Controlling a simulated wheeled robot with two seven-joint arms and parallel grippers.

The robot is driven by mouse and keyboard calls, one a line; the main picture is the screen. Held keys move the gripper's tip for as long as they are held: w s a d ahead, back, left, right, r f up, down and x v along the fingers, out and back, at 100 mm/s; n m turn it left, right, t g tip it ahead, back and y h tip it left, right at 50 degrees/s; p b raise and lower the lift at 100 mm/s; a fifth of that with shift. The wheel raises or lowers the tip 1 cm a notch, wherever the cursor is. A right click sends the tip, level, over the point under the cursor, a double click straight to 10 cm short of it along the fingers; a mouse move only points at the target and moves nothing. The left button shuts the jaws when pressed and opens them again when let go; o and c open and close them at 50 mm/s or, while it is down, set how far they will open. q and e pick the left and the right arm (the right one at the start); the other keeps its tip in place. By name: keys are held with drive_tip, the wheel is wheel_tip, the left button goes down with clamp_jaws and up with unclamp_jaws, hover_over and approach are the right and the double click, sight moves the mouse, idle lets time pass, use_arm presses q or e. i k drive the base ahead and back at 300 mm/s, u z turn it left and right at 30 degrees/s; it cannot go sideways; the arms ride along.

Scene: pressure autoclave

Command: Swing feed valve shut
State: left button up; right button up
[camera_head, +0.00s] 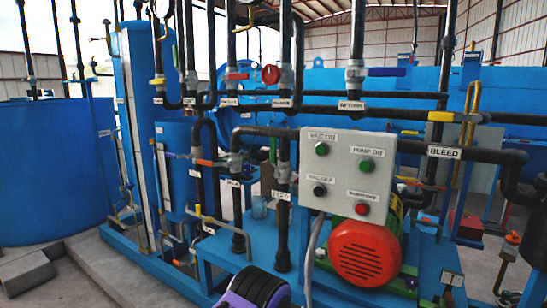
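I cannot tell for certain which valve is the feed valve, as most labels are too small to read. A small white label (281,195), perhaps reading FEED, is on a dark vertical pipe (283,232) left of the control box. A grey valve body (284,172) sits on that pipe just above the label; its handle is not clear. Left of it, another valve (235,162) has an orange-red lever (208,163) pointing left, roughly level. Neither gripper is in view. A purple and black rounded part at the bottom edge may be mine.
A grey control box (348,180) with several buttons stands in front of the pipes. A red motor (365,252) is below it. Upper valves have a red knob (271,75) and blue lever (386,71). The BLEED label (443,152) is at right. A blue tank (48,170) is left.

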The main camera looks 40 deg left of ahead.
sight(272, 139)
drive_tip(key=u, duration=0.6)
drive_tip(key=i, duration=0.95)
drive_tip(key=u, duration=0.25)
